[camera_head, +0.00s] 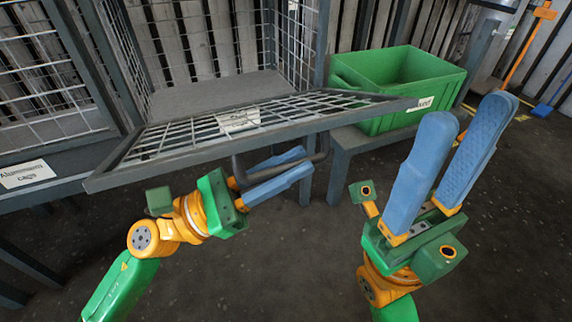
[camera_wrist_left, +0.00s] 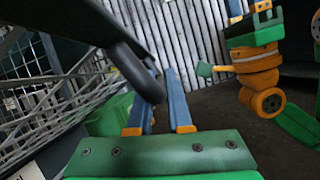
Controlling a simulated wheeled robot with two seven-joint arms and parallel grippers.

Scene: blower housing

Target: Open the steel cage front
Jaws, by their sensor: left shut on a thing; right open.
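The steel cage front (camera_head: 180,142) is a grey-framed wire mesh panel in the head view. It is tilted down and outward from the cage (camera_head: 215,90), nearly flat, with the cage interior visible behind it. A white label (camera_head: 238,120) is on its mesh. A dark bar handle (camera_head: 322,152) hangs under its front edge; it also shows in the left wrist view (camera_wrist_left: 138,72). My left gripper (camera_head: 290,168) is below the front edge, shut on the handle, its blue fingers around the bar. My right gripper (camera_head: 465,118) is open and empty, raised to the right of the panel.
A green crate (camera_head: 385,118) stands on a grey bench (camera_head: 345,140) right behind the panel's right end. Another mesh cage (camera_head: 45,90) with a label is at the left. The floor in front is clear.

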